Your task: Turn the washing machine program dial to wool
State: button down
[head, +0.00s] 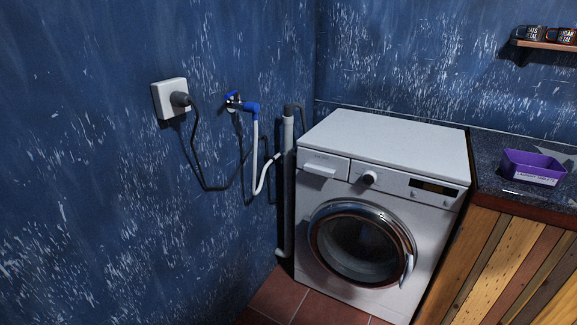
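The white washing machine (385,146) stands in the corner against the blue walls. The dial's markings and setting are too small to read. The round door (362,243) below looks shut. My gripper is not in this view.
A dark counter (488,153) with wooden fronts adjoins the machine's right side and bears a purple box (533,167). A blue tap (240,104), hoses and a plugged socket (170,98) are on the left wall. Tiled floor shows in front.

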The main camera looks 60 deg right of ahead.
aim_at(369, 178)
jog(key=l+z, duration=1.05)
jog(key=i+j, duration=0.05)
